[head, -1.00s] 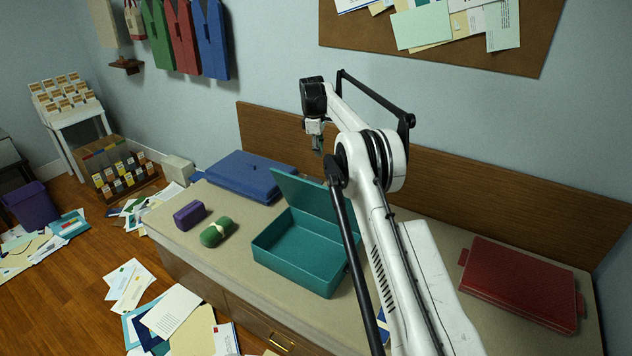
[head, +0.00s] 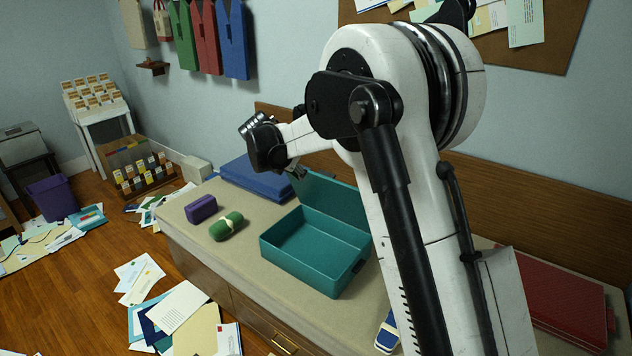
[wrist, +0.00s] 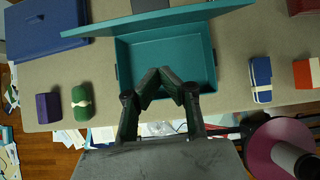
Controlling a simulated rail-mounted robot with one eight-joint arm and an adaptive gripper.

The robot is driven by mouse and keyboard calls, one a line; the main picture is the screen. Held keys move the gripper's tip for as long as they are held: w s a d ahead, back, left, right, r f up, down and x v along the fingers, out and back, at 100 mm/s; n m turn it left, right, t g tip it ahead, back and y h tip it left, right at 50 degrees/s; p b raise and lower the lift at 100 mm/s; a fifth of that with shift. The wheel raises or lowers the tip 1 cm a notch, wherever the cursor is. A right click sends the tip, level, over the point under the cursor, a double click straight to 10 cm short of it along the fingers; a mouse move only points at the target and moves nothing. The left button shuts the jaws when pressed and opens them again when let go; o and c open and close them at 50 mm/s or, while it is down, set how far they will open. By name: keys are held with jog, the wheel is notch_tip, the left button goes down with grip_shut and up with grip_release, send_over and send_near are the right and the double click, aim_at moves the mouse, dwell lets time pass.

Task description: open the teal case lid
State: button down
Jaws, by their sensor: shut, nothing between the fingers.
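The teal case (head: 315,262) stands on the bench with its lid (head: 335,200) raised at the back, leaning, and the inside looks empty. In the wrist view the case's tray (wrist: 190,50) lies beyond my fingers, and the lid (wrist: 160,20) shows as a slanted band along its far side. My gripper (wrist: 161,73) is shut and empty, its fingertips overlapping the near part of the case in that view; I cannot tell its height above it. In the head view my arm hides the right of the lid, and the gripper shows only partly near the lid's upper left corner.
A blue case (head: 245,177), purple block (head: 201,209) and green bundle (head: 226,226) lie to the left on the bench. A red case (head: 562,300) lies to the right, partly behind my arm. A blue-and-white item (head: 387,332) lies near the front edge.

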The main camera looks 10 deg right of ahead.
jog(key=w+d+f+b, duration=0.1)
jog(key=w+d+f, duration=0.5)
jog(key=d, duration=0.1)
jog(key=shift+w, duration=0.25)
jog(key=shift+f, duration=0.1)
